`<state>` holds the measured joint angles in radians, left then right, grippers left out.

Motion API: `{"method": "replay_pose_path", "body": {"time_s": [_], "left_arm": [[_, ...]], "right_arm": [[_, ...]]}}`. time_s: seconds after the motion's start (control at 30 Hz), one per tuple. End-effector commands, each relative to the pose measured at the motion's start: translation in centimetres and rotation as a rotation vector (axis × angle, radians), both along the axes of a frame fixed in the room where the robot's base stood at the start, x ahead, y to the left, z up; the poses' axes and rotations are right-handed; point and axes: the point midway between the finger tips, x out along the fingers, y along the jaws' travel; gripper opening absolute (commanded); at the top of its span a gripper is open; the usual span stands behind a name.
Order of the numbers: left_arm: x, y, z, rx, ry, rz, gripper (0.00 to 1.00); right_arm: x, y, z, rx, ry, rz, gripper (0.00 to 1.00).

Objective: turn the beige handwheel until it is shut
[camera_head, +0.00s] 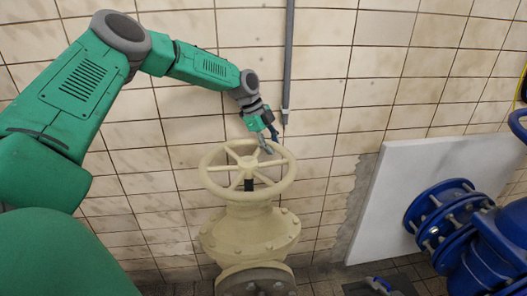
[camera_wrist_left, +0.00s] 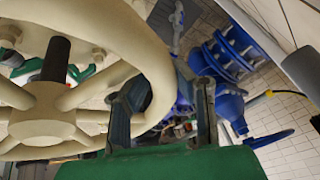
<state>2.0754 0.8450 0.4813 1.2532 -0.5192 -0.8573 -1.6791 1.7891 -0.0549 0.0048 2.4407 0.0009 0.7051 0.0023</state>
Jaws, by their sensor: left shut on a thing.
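The beige handwheel (camera_head: 205,178) sits on top of a beige valve body (camera_head: 250,235) in the middle of the head view. It has a round rim, several spokes and a dark stem. My left gripper (camera_head: 268,144) is at the far right part of the rim and is shut on it. In the left wrist view the handwheel's rim (camera_wrist_left: 140,45) passes between the two fingers of the left gripper (camera_wrist_left: 165,102). One finger is on the inner side of the rim and the other is outside it. The exact contact is partly hidden. My right gripper is not in view.
A tiled wall (camera_head: 340,60) with a thin grey vertical pipe (camera_head: 287,60) stands close behind the wheel. A white panel (camera_head: 420,190) and blue flanged pipes (camera_head: 450,215) are on the right. A dark flange (camera_head: 255,281) lies below the valve.

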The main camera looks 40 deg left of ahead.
Motion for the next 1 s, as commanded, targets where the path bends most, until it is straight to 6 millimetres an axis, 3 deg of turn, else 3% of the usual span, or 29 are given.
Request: {"method": "replay_pose_path", "body": {"time_s": [0.03,0.4,0.97,1.0], "left_arm": [[0.7,-0.9,0.9,-0.008,-0.021,-0.031,0.0],[0.5,-2.9,1.1,-0.011,-0.019,-0.191,0.0],[0.3,-3.2,1.1,-0.013,-0.017,-0.219,0.0],[0.3,-3.2,1.1,-0.013,-0.017,-0.219,0.3]], "right_arm": [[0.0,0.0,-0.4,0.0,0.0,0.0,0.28],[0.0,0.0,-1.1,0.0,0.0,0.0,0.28],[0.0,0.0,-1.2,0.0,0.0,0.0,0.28],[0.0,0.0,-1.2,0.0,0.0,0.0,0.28]]}}
